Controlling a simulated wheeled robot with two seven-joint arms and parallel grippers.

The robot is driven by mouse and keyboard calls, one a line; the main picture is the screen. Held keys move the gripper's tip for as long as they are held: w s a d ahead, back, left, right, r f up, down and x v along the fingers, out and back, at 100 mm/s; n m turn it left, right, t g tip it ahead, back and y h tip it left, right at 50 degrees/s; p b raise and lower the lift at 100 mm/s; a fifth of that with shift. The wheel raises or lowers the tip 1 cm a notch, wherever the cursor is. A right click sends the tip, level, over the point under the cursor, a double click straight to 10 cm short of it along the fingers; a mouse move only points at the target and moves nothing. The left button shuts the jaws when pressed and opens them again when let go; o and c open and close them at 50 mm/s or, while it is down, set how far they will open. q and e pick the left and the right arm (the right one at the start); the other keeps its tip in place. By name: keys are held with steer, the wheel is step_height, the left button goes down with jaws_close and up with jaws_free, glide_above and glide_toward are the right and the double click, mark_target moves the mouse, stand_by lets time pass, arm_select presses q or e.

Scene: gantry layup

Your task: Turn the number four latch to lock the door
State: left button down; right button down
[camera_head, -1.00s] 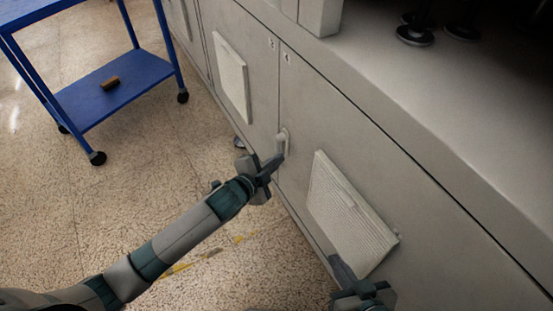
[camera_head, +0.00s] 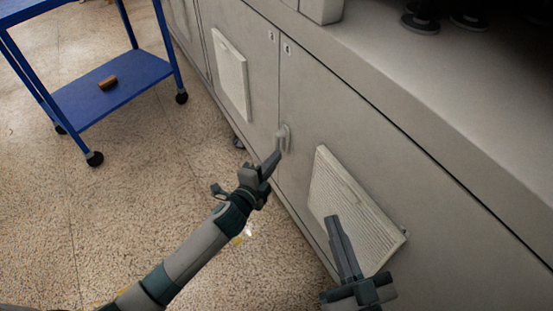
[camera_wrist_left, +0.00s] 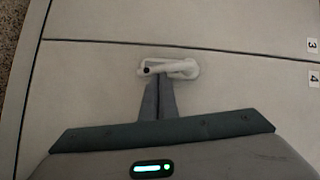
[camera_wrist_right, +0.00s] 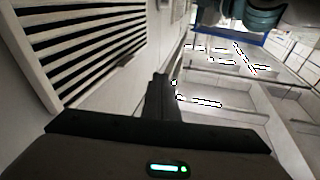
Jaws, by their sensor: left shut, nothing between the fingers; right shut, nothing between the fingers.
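The latch (camera_head: 285,138) is a pale handle on an oval plate, on the cabinet face beside the seam between two doors. In the left wrist view the latch (camera_wrist_left: 172,68) lies along the seam, on the side of the door marked 4 (camera_wrist_left: 313,79). My left gripper (camera_head: 277,156) is shut and empty, its fingertips at the latch handle; I cannot tell if they touch. It also shows in the left wrist view (camera_wrist_left: 159,78). My right gripper (camera_head: 333,220) is shut and empty, in front of the louvred vent (camera_head: 360,215) of the nearer door.
A blue cart (camera_head: 125,92) with a small brown block (camera_head: 108,83) on its shelf stands at the left. Another vent (camera_head: 231,75) is on the farther door. Speckled floor lies open below. The cabinet's ledge (camera_head: 430,85) juts out at upper right.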

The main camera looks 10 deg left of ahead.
arm_select(q)
steer(key=shift+w+a+f+m+t+b, duration=0.15)
steer(key=shift+w+f+m+t+b, duration=0.3)
steer(key=shift+b, duration=0.6)
steer(key=shift+w+a+f+m+t+b, duration=0.15)
steer(key=shift+m+t+b, duration=0.3)
steer(key=shift+m+b, duration=0.45)
arm_select(e)
steer(key=s+d+r+t+y, duration=0.2)
steer(key=s+d+r+t, duration=0.1)
steer(key=r+t, duration=0.5)
steer(key=shift+r, duration=1.85)
arm_select(q)
steer(key=shift+s+r, duration=0.1)
steer(key=shift+s, duration=0.1)
arm_select(e)
steer(key=shift+s+d, duration=0.1)
steer(key=shift+d, duration=0.05)
